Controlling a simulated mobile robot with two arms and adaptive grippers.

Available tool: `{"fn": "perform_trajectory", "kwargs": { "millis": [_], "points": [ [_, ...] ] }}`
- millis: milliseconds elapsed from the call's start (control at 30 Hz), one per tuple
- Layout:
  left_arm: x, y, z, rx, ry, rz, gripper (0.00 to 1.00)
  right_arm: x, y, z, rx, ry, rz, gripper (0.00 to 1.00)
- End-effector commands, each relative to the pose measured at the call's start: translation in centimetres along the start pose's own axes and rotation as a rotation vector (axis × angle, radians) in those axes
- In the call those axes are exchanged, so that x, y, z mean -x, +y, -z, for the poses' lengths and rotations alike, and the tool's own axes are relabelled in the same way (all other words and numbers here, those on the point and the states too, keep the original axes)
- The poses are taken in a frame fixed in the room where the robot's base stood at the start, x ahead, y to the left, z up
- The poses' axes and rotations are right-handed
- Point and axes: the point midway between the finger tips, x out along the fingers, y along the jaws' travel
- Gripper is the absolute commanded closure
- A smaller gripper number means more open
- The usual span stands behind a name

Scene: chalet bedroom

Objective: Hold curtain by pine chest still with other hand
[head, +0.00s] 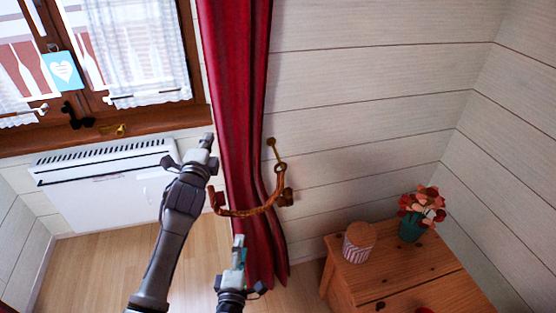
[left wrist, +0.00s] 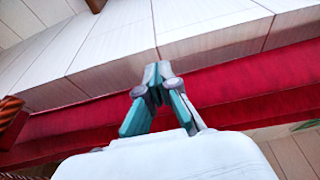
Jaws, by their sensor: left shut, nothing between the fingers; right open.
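The red curtain (head: 238,80) hangs beside the window and is gathered by an orange-brown tieback (head: 245,212). The pine chest (head: 420,275) stands to its right. My left gripper (head: 208,140) is shut and empty, at the curtain's left edge above the tieback in the head view. In the left wrist view my left gripper (left wrist: 158,72) has its fingertips together, with the red curtain (left wrist: 240,95) behind them. My right gripper (head: 238,243) is open, in front of the curtain just below the tieback. I cannot tell whether either gripper touches the cloth.
A wall hook (head: 271,143) is above the tieback. On the chest stand a striped jar (head: 358,248) and a teal vase of flowers (head: 412,230). A white heater (head: 105,185) is under the window at left. The wooden floor (head: 110,265) shows below it.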

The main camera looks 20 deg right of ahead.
Motion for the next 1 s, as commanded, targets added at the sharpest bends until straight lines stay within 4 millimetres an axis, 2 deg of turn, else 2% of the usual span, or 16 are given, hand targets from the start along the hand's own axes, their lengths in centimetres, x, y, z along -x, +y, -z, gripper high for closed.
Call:
{"fn": "perform_trajectory", "kwargs": {
  "millis": [33, 700, 1000],
  "points": [
    [0.1, -0.7, 0.7, 0.003, 0.015, 0.012, 1.0, 0.0, 0.4, 0.0, 0.0, 0.0, 0.0, 0.43],
    [1.3, -0.2, -3.7, -0.001, 0.006, 0.002, 1.0, -0.1, 2.7, 0.0, 0.0, 0.0, 0.0, 0.43],
    [1.4, -0.1, -4.3, 0.0, 0.006, 0.002, 1.0, -0.1, 2.8, 0.0, 0.0, 0.0, 0.0, 0.43]
  ]
}}
